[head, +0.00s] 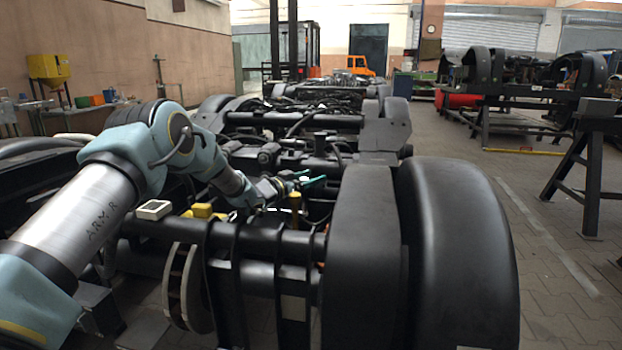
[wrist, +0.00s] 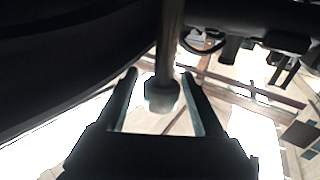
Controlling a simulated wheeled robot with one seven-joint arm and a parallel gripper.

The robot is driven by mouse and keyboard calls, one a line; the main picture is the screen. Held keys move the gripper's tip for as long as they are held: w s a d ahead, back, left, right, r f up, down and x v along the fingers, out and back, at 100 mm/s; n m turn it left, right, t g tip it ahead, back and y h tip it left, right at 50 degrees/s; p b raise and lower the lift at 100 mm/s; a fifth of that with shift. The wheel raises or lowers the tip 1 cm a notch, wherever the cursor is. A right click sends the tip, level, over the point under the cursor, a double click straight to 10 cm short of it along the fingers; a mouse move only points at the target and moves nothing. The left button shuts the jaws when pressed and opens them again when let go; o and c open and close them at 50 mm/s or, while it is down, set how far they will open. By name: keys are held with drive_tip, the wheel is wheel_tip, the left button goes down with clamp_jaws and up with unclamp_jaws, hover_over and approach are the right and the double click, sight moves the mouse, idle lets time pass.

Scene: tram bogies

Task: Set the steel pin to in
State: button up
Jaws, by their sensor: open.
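In the wrist view, a grey-brown rod with a thicker blunt end, which looks like the steel pin (wrist: 163,93), comes down from the top of the picture. Its thick end lies between the two fingers of my gripper (wrist: 160,76), with a visible gap on each side. The fingers are spread and hold nothing. In the head view my gripper (head: 309,181) shows small, with teal fingers, above the black bogie frame near the large dark wheel cover. The pin cannot be made out in the head view.
The black bogie (head: 300,245) fills the middle, with a rounded wheel cover (head: 455,255) at its right. A yellow block (head: 203,211) and a pale box (head: 153,209) sit on its beam. A yellow post (head: 295,205) stands just below my gripper.

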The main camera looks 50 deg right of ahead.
clamp_jaws()
idle(0.3)
idle(1.0)
